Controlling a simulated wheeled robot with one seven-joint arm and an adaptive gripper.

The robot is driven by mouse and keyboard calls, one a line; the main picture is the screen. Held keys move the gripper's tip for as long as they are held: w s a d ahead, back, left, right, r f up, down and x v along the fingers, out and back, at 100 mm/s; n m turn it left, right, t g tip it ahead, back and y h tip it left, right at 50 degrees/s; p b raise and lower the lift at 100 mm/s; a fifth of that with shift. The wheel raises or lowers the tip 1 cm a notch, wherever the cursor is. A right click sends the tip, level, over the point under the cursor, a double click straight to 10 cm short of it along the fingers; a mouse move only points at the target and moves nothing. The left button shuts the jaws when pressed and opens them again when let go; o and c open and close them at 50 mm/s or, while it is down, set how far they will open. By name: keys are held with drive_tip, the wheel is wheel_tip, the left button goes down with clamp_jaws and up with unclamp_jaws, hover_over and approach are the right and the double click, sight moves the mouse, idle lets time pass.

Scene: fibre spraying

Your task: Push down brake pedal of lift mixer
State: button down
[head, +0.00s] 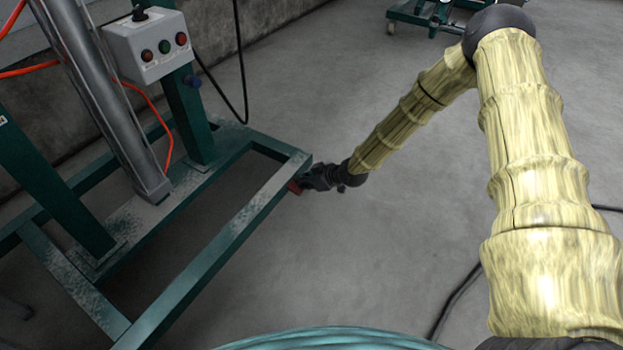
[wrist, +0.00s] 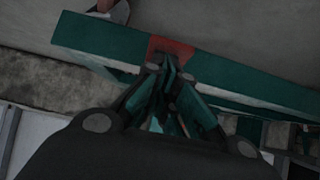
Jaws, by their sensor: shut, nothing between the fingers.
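The lift mixer is a green steel frame (head: 215,248) with a silver column (head: 105,95), at the left of the head view. Its red brake pedal (head: 294,187) shows as a small patch at the frame's near right corner, partly hidden by my gripper. In the wrist view the red pedal (wrist: 176,46) lies against the green beam (wrist: 100,40), just beyond the fingertips. My gripper (head: 308,179) is shut and empty, low at that corner. In the wrist view its fingertips (wrist: 170,72) are together at the red patch's lower edge. I cannot tell whether they touch it.
A grey control box (head: 148,45) with several buttons is on the mixer's post. Orange hoses and a black cable hang near it. A green wheeled base (head: 425,14) stands at the back. A dark cable (head: 455,300) lies on the floor. The concrete floor between is mostly clear.

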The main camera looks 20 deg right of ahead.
drive_tip(key=shift+w+a+r, duration=0.1)
drive_tip(key=shift+a+r, duration=0.05)
drive_tip(key=shift+a, duration=0.15)
drive_tip(key=shift+r+p, duration=0.8)
drive_tip(key=shift+r, duration=0.1)
drive_tip(key=shift+d+r+p, duration=0.15)
drive_tip(key=shift+r+p, duration=0.45)
drive_tip(key=shift+p, duration=0.05)
drive_tip(key=p+v, duration=0.6)
drive_tip(key=v, duration=0.6)
drive_tip(key=shift+r+p, duration=0.15)
drive_tip(key=shift+p, duration=0.2)
